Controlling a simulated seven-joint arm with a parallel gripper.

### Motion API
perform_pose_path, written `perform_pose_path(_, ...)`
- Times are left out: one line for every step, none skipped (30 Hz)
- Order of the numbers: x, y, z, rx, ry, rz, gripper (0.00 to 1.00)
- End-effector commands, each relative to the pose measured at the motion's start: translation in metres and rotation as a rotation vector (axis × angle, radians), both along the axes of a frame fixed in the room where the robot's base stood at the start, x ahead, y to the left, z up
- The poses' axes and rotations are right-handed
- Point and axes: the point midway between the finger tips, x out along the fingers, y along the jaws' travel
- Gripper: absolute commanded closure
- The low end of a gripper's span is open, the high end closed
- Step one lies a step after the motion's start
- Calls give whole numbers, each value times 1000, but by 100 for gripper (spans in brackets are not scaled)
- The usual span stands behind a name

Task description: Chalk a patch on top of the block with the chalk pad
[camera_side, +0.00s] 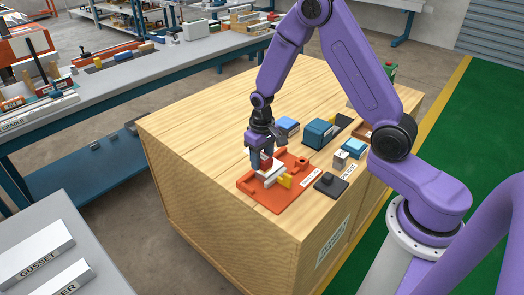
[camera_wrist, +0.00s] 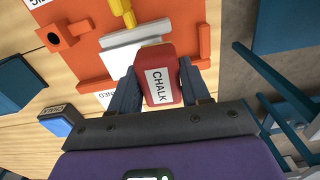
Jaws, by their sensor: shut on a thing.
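My gripper (camera_side: 264,161) is shut on the red chalk pad (camera_wrist: 162,62), which has a white label reading CHALK in the wrist view. The pad sits between the two dark fingers, with a thin tan strip at its far edge. The pale grey block (camera_wrist: 134,42) lies on the orange jig plate (camera_wrist: 92,72), just beyond the pad in the wrist view. In the side view the pad is low over the block (camera_side: 268,174). I cannot tell whether they touch. The pad hides part of the block. A yellow clamp (camera_wrist: 124,12) stands against the block's other side.
On the wooden bench (camera_side: 200,135) stand a blue block (camera_side: 287,125), a teal machine-like box (camera_side: 319,134), a small grey block (camera_side: 341,160) and a dark plate with a knob (camera_side: 328,185). The bench's left part is clear. A raised orange post (camera_wrist: 62,37) stands on the jig.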

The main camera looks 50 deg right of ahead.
Motion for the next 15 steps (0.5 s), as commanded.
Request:
perform_pose_path(0,0,-5,0,2,0,78)
perform_pose_path(0,0,-8,0,3,0,78)
perform_pose_path(0,0,-12,0,2,0,78)
perform_pose_path(0,0,-15,0,2,0,78)
perform_pose_path(-1,0,-19,0,3,0,78)
perform_pose_path(0,-3,-21,0,1,-2,78)
perform_pose_path(0,-6,-22,0,0,-3,78)
perform_pose_path(1,-9,-23,0,-1,-2,78)
perform_pose_path(1,-13,-23,0,-1,-3,78)
perform_pose_path(1,-15,-23,0,-1,-4,78)
perform_pose_path(1,-18,-23,0,-1,-3,78)
perform_pose_path(1,-22,-23,0,-2,-2,78)
perform_pose_path(1,-24,-23,0,-2,-2,78)
perform_pose_path(1,-27,-23,0,-1,-3,78)
perform_pose_path(1,-31,-23,0,-1,-3,78)
